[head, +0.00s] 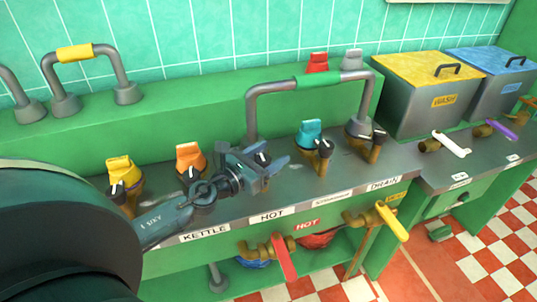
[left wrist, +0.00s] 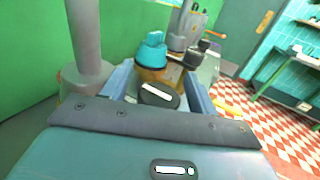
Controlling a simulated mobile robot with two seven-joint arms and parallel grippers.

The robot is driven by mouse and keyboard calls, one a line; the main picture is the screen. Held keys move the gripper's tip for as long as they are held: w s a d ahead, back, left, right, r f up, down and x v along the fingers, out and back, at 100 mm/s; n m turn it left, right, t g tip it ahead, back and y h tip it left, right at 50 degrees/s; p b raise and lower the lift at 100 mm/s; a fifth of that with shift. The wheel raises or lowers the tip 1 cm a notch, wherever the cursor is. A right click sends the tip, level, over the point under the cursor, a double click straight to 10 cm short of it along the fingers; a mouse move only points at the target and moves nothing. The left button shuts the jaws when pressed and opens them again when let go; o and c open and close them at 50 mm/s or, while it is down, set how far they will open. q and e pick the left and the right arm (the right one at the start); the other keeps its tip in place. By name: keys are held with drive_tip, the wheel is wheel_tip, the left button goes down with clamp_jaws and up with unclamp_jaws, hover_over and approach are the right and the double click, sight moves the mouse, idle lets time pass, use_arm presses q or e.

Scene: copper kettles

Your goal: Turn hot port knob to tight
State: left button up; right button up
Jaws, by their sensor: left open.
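The counter (head: 345,170) has a row of ports with dark knobs and white pointers. The hot port knob (head: 262,158), behind the HOT label (head: 272,215), is mostly covered by my left gripper (head: 266,162). In the left wrist view, a dark knob (left wrist: 158,95) with a white pointer lies between the two blue fingers of my left gripper (left wrist: 159,88). The fingers are apart, one on each side of it. I cannot tell whether they touch it. Any tight mark is not readable. My right gripper is not in view.
A teal-capped port (head: 310,131) stands just right of my left gripper, an orange-capped one (head: 190,158) to its left. A grey pipe arch (head: 252,115) rises close behind. A red lever (head: 284,260) and yellow lever (head: 392,222) hang at the front. Wash bin (head: 425,105) is right.

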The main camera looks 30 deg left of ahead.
sight(268, 155)
use_arm(q)
wheel_tip(268, 155, up, 5)
drive_tip(key=p, duration=0.3)
drive_tip(key=shift+r+p, duration=0.15)
drive_tip(key=shift+p, duration=0.15)
wheel_tip(268, 155, up, 4)
drive_tip(key=shift+f+p, duration=0.15)
drive_tip(key=shift+p, duration=0.95)
drive_tip(key=shift+r, duration=0.45)
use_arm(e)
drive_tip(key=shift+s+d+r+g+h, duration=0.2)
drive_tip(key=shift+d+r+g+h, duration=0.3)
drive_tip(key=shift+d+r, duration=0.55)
